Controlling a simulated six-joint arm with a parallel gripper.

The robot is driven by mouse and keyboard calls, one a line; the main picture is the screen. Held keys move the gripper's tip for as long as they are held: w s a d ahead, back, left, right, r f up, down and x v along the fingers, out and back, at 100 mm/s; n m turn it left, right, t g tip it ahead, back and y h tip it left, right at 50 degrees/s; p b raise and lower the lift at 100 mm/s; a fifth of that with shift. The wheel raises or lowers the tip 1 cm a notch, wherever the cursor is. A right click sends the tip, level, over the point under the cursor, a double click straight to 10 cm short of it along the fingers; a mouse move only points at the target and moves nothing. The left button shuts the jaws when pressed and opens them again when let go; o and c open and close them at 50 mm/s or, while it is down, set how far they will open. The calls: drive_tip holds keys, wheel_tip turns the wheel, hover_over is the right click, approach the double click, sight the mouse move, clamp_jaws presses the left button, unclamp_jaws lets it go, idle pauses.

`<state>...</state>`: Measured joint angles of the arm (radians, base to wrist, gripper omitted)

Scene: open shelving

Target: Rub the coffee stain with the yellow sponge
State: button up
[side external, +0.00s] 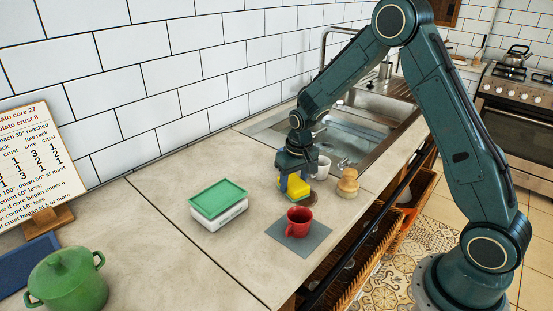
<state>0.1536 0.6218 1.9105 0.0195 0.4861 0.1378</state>
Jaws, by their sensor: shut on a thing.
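The yellow sponge (293,188) is held in my gripper (294,178), low over the counter. My gripper points down and its jaws are shut on the sponge. A dark brown patch, the coffee stain (313,197), shows on the counter just right of the sponge, partly hidden by it. I cannot tell whether the sponge touches the counter or the stain.
A red mug (299,222) stands on a grey mat (318,236) in front. A green-lidded white box (219,204) is to the left. A wooden brush (347,184) and white cup (322,168) stand close right. The sink (350,135) is behind. Left counter has free room.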

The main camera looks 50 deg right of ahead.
sight(306, 186)
drive_tip(key=shift+s, duration=4.15)
drive_tip(key=shift+w+r, duration=0.2)
drive_tip(key=shift+w, duration=2.4)
drive_tip(key=shift+w+f, duration=0.1)
drive_tip(key=shift+w, duration=1.75)
drive_tip(key=shift+w+f, duration=0.2)
drive_tip(key=shift+w, duration=0.1)
drive_tip(key=shift+w+r, duration=0.2)
drive_tip(key=shift+w, duration=0.15)
drive_tip(key=shift+w+d, duration=0.1)
drive_tip(key=shift+w, duration=0.15)
drive_tip(key=shift+s+d+f, duration=0.1)
drive_tip(key=shift+d, duration=0.2)
drive_tip(key=shift+s, duration=5.35)
drive_tip(key=shift+w, duration=0.95)
drive_tip(key=shift+w+r, duration=0.2)
drive_tip(key=shift+w, duration=0.9)
drive_tip(key=shift+w+f, duration=0.15)
drive_tip(key=shift+w, duration=3.25)
drive_tip(key=shift+s+r, duration=0.1)
drive_tip(key=shift+r, duration=3.9)
